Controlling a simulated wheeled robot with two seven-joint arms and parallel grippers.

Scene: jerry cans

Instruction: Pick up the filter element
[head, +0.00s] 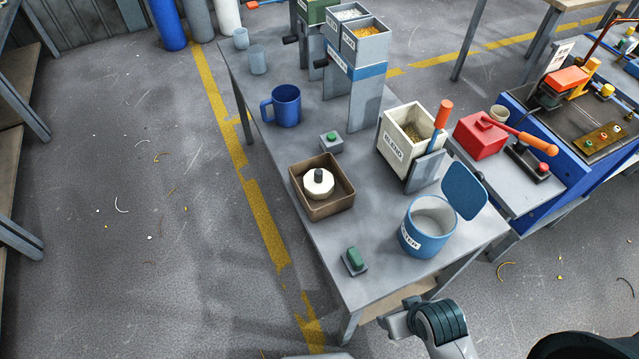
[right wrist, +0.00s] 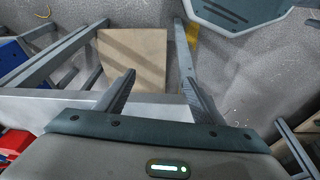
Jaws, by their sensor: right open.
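A white round part with a dark top knob, which looks like the filter element (head: 319,184), sits upright in a brown open box (head: 331,214) on the grey table (head: 290,245). My right gripper (right wrist: 158,76) is open and empty in the right wrist view, its two fingers apart near a grey table edge. The filter element is not seen in the right wrist view. My left gripper is not in view.
A blue canister (head: 425,238) with its lid raised stands right of the box, and a cream bin (head: 393,150) behind it. Green buttons (head: 355,258) and (head: 331,139) sit before and behind the box. A blue mug (head: 286,104) and tall hoppers (head: 367,95) stand farther back.

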